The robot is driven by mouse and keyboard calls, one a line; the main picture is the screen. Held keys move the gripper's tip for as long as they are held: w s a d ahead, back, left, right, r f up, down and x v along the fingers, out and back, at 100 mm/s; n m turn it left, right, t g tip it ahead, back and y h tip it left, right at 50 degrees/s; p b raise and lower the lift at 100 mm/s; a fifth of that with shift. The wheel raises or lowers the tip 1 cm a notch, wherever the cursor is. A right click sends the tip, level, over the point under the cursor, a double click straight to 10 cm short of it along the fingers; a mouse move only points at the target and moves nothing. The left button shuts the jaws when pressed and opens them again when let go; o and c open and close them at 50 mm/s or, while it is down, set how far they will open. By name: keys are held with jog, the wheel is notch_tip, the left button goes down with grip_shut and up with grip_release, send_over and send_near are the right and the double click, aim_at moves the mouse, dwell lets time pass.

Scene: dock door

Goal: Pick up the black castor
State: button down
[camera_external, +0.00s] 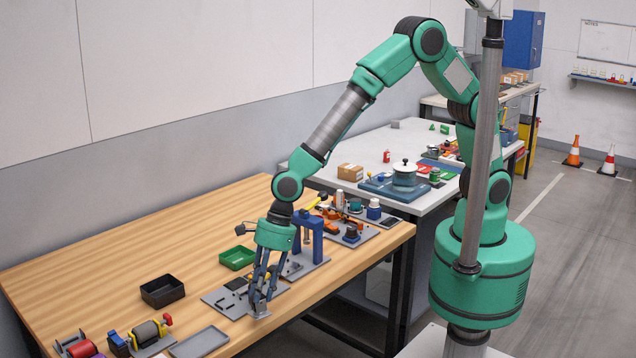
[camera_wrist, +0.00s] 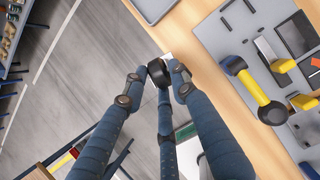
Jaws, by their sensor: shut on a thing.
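My gripper (camera_wrist: 160,78) has three blue-grey fingers, and their tips are closed around the black castor (camera_wrist: 158,71). The castor shows as a small dark wheel between the fingertips in the wrist view, with a pale patch beside it. In the external view my gripper (camera_external: 262,303) points down at the front edge of the wooden table, by the grey tool board (camera_external: 222,300). The fingers largely hide the castor there, and I cannot tell whether it touches the table.
A yellow-and-black tool (camera_wrist: 254,92) lies on the grey board. A black bin (camera_external: 162,291), green bin (camera_external: 237,258) and grey tray (camera_external: 199,342) stand around it. A blue arch-shaped fixture (camera_external: 308,222) rises close behind my gripper. Bare wood lies toward the wall.

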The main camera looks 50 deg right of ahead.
jog(key=shift+s+d, duration=0.25)
jog(key=shift+d, duration=0.35)
